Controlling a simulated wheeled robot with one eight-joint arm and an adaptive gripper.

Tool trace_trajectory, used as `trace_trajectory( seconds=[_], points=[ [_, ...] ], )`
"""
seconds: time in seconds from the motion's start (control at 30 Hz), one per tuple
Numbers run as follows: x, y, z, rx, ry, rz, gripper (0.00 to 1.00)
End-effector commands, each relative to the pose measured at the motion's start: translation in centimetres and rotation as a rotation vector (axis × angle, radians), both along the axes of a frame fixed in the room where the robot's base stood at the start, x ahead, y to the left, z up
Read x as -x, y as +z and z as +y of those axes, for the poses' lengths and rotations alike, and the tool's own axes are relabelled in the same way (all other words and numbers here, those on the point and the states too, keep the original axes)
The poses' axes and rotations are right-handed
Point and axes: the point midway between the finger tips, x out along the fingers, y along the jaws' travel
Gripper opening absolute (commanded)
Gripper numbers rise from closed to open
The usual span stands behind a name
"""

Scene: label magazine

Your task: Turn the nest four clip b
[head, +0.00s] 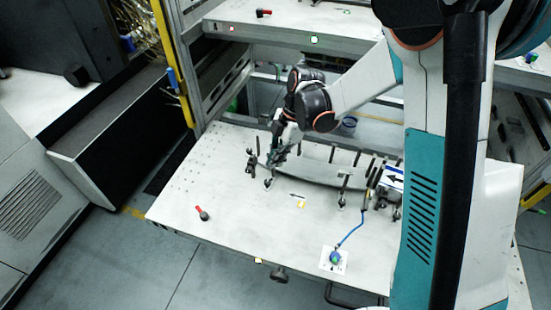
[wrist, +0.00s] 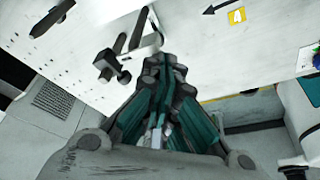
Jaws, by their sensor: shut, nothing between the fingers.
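In the wrist view, my gripper (wrist: 165,68) is shut and empty, its fingertips together over the pale table. A black clip (wrist: 112,65) with a bar-like handle stands just left of the fingertips, apart from them in the picture. In the head view, my gripper (head: 272,158) points down at the left end of a curved grey part. One dark clip (head: 251,162) stands just left of it. I cannot tell which clip is b. A yellow label with a 4 (wrist: 237,16) and a black arrow lies to the right in the wrist view.
The pale table (head: 230,185) has several more dark clips along the curved part. A red-and-black handle (head: 203,213) lies at the front left. A blue cable runs to a small green-and-blue device (head: 335,257) at the front. The front left is mostly clear.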

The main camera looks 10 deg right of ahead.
Motion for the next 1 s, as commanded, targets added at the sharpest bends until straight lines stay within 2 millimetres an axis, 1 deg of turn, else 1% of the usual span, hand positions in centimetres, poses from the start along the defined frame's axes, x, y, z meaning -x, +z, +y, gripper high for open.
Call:
trace_trajectory(
  seconds=[0.37,0.7,0.8,0.93,1.0],
  points=[
    [0.1,0.0,-0.1,0.001,-0.001,-0.001,0.00],
    [1.5,0.0,-0.3,0.000,0.000,0.000,0.00],
    [1.6,0.1,-0.3,0.000,0.000,0.000,0.00],
    [1.4,0.8,-0.6,0.000,-0.001,0.000,0.00],
    [1.3,1.8,-0.9,0.000,-0.001,0.000,0.00]
  ],
)
